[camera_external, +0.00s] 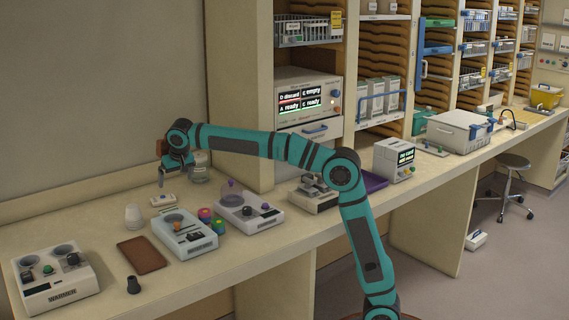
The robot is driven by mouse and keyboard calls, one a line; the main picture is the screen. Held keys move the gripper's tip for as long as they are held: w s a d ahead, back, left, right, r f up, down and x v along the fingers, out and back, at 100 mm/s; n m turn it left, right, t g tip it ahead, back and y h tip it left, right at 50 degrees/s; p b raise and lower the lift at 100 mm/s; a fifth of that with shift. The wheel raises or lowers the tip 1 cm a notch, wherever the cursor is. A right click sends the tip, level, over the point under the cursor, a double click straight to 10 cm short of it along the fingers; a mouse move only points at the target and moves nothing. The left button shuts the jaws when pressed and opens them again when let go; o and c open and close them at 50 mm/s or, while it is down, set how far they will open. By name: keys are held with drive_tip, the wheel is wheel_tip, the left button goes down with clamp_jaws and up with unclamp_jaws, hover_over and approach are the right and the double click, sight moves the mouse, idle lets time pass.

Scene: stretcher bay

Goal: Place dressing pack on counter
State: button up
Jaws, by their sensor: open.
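My gripper (172,174) is at the end of my teal arm, above the back left part of the counter (75,228). It is open, and I see nothing held in it. A small flat white pack (163,200) lies on the counter just below my gripper, with a gap between them. It may be the dressing pack, but it is too small to read. A clear jar (199,168) stands close behind my gripper, partly hidden by it.
A white cup (133,216), a brown mat (141,253), a dark stopper (133,285), a warmer (55,278), a white device (184,234) and several coloured caps (212,218) crowd the left counter. A tall cabinet (238,90) rises right of my gripper.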

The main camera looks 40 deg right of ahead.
drive_tip(key=x, duration=1.2)
drive_tip(key=shift+a+f, duration=0.15)
drive_tip(key=shift+a, duration=0.05)
drive_tip(key=shift+s+x, duration=0.15)
drive_tip(key=shift+x, duration=1.15)
drive_tip(key=shift+s+x, duration=0.2)
drive_tip(key=shift+x, duration=1.15)
drive_tip(key=shift+f, duration=0.15)
drive_tip(key=c, duration=1.1)
drive_tip(key=shift+r, duration=5.1)
